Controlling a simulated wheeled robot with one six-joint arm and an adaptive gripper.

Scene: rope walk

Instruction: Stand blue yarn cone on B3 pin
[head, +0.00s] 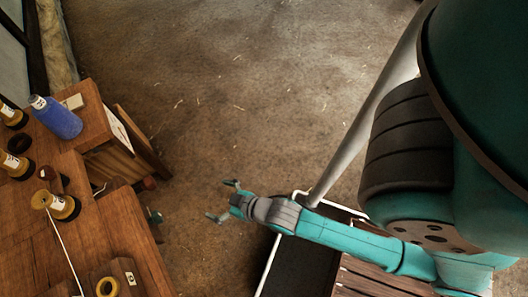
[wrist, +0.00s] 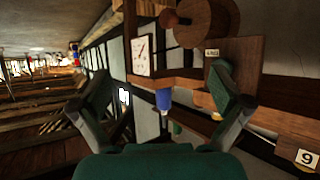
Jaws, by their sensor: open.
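The blue yarn cone (head: 60,120) has a pale tip and sits on the wooden bench (head: 90,225) at the left of the head view. A blue object that looks like the same cone (wrist: 164,99) shows beyond my fingers in the wrist view. My gripper (head: 222,200) is open and empty, over the floor to the right of the bench and well apart from the cone. In the wrist view my gripper (wrist: 161,75) has its two fingers spread wide. I cannot make out which pin is B3; the small labels are unreadable.
Several yellowish spools stand on the bench, one (head: 55,205) with a white cord trailing from it. A yellow ring (head: 107,287) lies near the bench's front. A plate marked 9 (wrist: 307,157) and a white dial (wrist: 142,50) show in the wrist view. The floor (head: 240,90) is clear.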

